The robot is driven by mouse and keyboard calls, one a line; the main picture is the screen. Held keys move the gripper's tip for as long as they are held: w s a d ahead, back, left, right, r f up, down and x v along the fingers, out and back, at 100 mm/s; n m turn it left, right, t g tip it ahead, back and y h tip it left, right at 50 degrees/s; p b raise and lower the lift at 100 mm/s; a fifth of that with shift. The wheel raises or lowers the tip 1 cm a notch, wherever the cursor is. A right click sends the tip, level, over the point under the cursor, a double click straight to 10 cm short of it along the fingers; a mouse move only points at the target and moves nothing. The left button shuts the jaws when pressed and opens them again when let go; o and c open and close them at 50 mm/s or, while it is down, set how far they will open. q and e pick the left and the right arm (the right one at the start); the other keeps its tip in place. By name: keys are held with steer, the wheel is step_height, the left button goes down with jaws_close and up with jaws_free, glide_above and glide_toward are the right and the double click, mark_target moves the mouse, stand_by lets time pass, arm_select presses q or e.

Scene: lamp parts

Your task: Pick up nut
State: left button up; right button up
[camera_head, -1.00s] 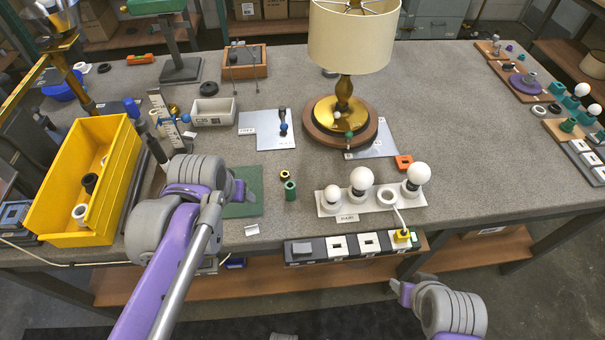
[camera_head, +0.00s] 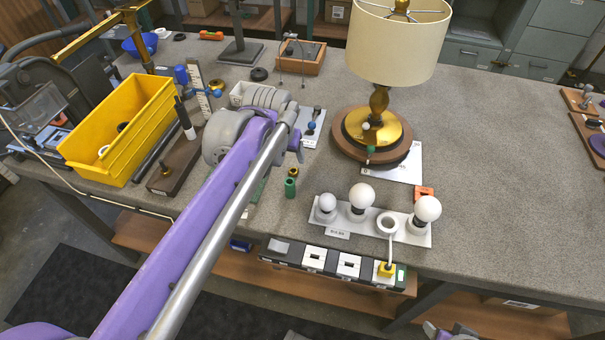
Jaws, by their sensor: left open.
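A small brass-coloured ring-like piece (camera_head: 293,172), which looks like the nut, lies on the grey table just behind a short green cylinder (camera_head: 290,188). My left gripper (camera_head: 297,143) is above the table, beyond the brass piece and near the pale plate. It is open; its fingers are mostly hidden by its own wrist, and I see nothing held. I cannot tell its exact height. My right gripper (camera_head: 440,331) only just shows at the bottom edge, and its jaws cannot be made out.
The lamp (camera_head: 380,130) stands right of my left gripper. A white strip with bulbs (camera_head: 405,236) lies nearer the front edge, with a socket strip (camera_head: 330,262) below it. A yellow bin (camera_head: 115,140) is at the left.

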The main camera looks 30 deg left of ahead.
arm_select(q)
glide_above(292, 173)
steer(key=s, duration=0.2)
step_height(292, 173, down, 5)
steer(key=shift+d+r+b, duration=0.15)
steer(key=shift+b, duration=0.2)
steer(key=x, duration=0.2)
steer(key=b+x, duration=0.1)
steer(key=x, duration=0.2)
steer(key=shift+w+d+f, duration=0.1)
steer(key=shift+d+f, duration=0.05)
steer(key=shift+f, duration=0.2)
jaws_close()
